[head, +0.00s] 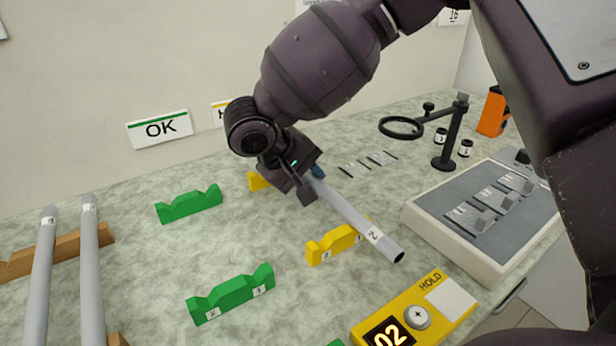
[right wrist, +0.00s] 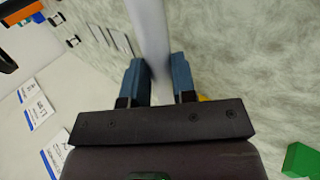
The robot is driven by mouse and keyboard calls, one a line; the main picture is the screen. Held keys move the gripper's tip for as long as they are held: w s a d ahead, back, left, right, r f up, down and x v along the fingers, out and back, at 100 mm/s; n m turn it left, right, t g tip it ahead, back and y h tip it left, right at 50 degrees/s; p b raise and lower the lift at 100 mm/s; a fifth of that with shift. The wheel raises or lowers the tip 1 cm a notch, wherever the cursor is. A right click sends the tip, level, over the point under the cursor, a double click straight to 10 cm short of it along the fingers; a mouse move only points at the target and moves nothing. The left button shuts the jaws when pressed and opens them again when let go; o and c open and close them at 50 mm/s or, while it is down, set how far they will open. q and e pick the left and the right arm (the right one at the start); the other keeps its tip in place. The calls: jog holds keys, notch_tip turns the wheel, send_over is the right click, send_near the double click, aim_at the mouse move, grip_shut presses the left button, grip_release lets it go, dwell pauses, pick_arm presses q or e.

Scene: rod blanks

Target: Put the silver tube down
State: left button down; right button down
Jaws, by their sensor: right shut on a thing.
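The silver tube (head: 345,211) carries a white label marked 2 and slants from my right gripper toward the front right, over the front yellow rest (head: 330,245). My right gripper (head: 311,180) is shut on the tube near its far end. In the right wrist view the tube (right wrist: 149,35) runs up between the two blue fingers (right wrist: 160,82). I cannot tell whether the tube touches the yellow rest. The back yellow rest (head: 259,181) is mostly hidden behind the gripper. My left gripper is not in view.
Two grey tubes (head: 90,250) lie on a wooden rack (head: 70,243) at left. Green rests (head: 189,204) (head: 232,294) stand empty beside the yellow ones. A yellow HOLD box (head: 415,315) is in front, a grey tray (head: 485,270) at right, a magnifier stand (head: 450,135) behind.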

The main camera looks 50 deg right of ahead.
jog(key=shift+f, duration=0.1)
jog(key=c, duration=1)
grip_release()
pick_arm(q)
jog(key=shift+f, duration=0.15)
pick_arm(e)
jog(key=shift+o, duration=0.4)
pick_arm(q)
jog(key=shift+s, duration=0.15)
pick_arm(e)
jog(key=v, duration=1.2)
